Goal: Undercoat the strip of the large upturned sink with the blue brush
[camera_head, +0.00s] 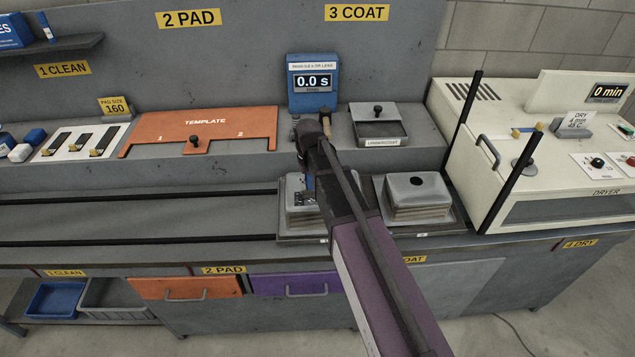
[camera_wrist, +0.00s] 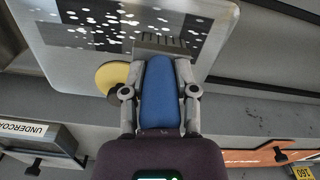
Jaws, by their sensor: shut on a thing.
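My gripper (camera_wrist: 160,78) is shut on the blue brush (camera_wrist: 160,98), with its handle between the two fingers. The brush's grey bristle end (camera_wrist: 165,43) lies over the pale upturned sink (camera_wrist: 60,62); I cannot tell whether it touches. A dark band (camera_wrist: 205,36) with scattered white specks runs across the sink beside the bristles. In the head view my gripper (camera_head: 308,186) points down at the left upturned sink (camera_head: 294,217), which my arm partly hides. Another upturned sink (camera_head: 414,188) with a dark hole stands to its right.
The lidded undercoat tray (camera_head: 383,141) and a blue timer reading 0.0 s (camera_head: 314,80) stand behind. The orange template (camera_head: 240,125) lies on the ledge at left. The dryer (camera_head: 545,140) and black posts stand at right. A yellow disc (camera_wrist: 108,77) shows beside the gripper.

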